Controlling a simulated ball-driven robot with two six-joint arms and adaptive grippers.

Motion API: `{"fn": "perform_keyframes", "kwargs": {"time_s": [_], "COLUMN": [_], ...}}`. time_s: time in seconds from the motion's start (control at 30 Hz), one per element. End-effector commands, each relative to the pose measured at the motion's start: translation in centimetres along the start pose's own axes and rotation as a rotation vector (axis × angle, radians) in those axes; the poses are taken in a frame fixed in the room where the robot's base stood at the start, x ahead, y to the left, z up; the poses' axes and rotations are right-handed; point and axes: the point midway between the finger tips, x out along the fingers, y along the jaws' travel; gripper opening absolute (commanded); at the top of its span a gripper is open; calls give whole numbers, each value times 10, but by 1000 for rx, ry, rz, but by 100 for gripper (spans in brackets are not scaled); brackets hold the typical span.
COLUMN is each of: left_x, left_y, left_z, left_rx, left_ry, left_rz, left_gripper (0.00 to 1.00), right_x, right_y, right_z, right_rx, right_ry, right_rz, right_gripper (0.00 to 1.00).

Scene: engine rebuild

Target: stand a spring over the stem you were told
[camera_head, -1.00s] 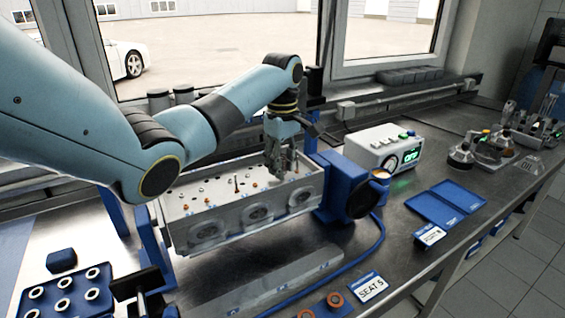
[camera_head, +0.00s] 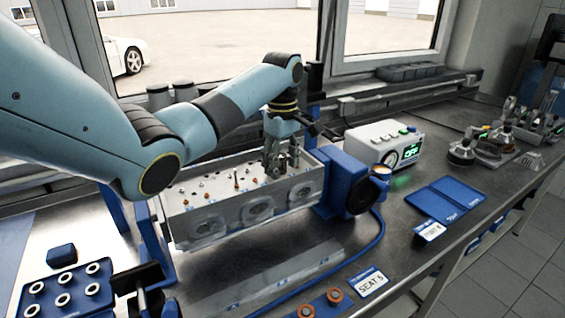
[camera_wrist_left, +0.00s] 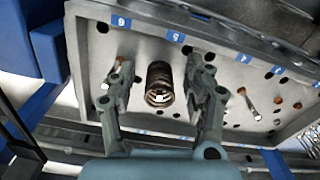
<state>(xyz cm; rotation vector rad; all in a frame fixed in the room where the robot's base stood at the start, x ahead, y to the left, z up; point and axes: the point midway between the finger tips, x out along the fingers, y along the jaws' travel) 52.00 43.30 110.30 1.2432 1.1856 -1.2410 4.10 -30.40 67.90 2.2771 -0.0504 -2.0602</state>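A dark coil spring (camera_wrist_left: 159,84) stands on the grey cylinder head (camera_wrist_left: 225,62), just below the label 5 (camera_wrist_left: 175,37) in the left wrist view. My left gripper (camera_head: 282,166) is over the right part of the head; in the wrist view its two fingers (camera_wrist_left: 160,72) are apart, one on each side of the spring, with a gap on both sides. Whether a stem runs inside the spring cannot be made out. My right gripper is not seen.
The head sits between blue stand ends (camera_head: 345,180). A card reading SEAT 5 (camera_head: 369,285) lies at the front beside orange rings (camera_head: 335,296). A blue tray of rings (camera_head: 66,290) is at front left. A tester box (camera_head: 383,147) and blue trays (camera_head: 445,200) are at right.

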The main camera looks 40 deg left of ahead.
Motion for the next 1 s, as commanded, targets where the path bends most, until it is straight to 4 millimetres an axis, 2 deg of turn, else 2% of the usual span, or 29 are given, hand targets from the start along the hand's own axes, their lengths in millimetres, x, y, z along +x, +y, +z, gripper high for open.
{"fn": "perform_keyframes", "kwargs": {"time_s": [0.3, 0.7, 0.83, 1.0], "left_x": [-4, -65, -74, -75], "left_y": [1, 0, 0, 0], "left_z": [0, -1, 0, 0], "left_rx": [0, 0, -1, -1], "left_ry": [0, 0, 0, 0], "left_rz": [3, 3, 1, 1], "left_gripper": [55, 55, 55, 55], "right_x": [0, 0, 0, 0], "right_y": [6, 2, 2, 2], "right_z": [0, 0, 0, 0], "right_rx": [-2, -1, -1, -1], "right_ry": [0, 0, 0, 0], "right_rz": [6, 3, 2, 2], "right_gripper": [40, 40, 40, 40]}}
